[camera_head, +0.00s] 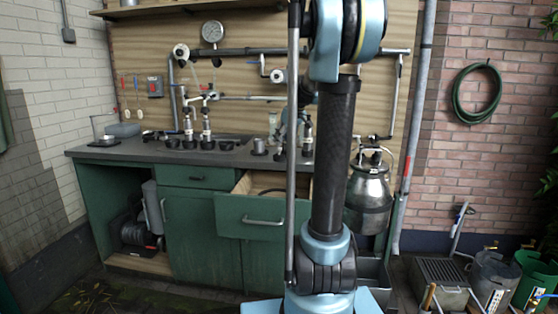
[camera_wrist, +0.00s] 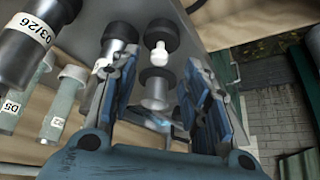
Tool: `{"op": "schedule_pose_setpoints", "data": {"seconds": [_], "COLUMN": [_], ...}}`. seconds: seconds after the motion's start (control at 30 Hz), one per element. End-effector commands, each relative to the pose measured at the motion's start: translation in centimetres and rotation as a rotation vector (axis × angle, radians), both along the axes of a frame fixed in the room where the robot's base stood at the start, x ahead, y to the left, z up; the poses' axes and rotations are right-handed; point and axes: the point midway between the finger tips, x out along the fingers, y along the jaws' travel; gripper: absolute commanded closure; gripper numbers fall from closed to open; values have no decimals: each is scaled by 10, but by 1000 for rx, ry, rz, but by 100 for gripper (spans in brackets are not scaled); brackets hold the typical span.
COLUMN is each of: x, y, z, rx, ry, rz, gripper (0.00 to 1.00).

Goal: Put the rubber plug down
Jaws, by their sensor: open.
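My gripper (camera_wrist: 160,115) is open in the wrist view, its blue fingers spread to left and right. A black round piece with a pale knob (camera_wrist: 160,36) shows beyond the gap between them, at the grey counter. It may be the rubber plug, but I cannot tell for sure. A grey metal cylinder with a dark rim (camera_wrist: 155,96) shows between the fingers; I cannot tell whether they touch it. In the head view my arm hides part of the counter and my gripper (camera_head: 296,118) is only partly visible.
A metal cylinder labelled 03/26 (camera_wrist: 30,38) and pale bottles (camera_wrist: 60,110) stand close to the left finger. On the counter (camera_head: 130,150) are metal teat cups (camera_head: 206,130) and a small grey cup (camera_head: 258,146). A drawer (camera_head: 250,215) is open below. A steel can (camera_head: 369,200) is right of my arm.

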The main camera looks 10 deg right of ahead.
Motion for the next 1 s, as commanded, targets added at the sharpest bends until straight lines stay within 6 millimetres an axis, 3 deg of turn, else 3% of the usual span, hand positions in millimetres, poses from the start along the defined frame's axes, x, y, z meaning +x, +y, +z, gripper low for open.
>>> {"op": "schedule_pose_setpoints", "data": {"seconds": [0.17, 0.53, 0.83, 0.87, 1.0], "x": [4, 25, 27, 27, 27], "y": [2, 11, 12, 12, 12], "z": [-8, -45, -49, -49, -49], "rx": [0, 0, 0, 0, 0], "ry": [0, 0, 0, 0, 0], "rz": [0, 1, 0, 0, 0], "gripper": [57, 57, 57, 60, 91]}}
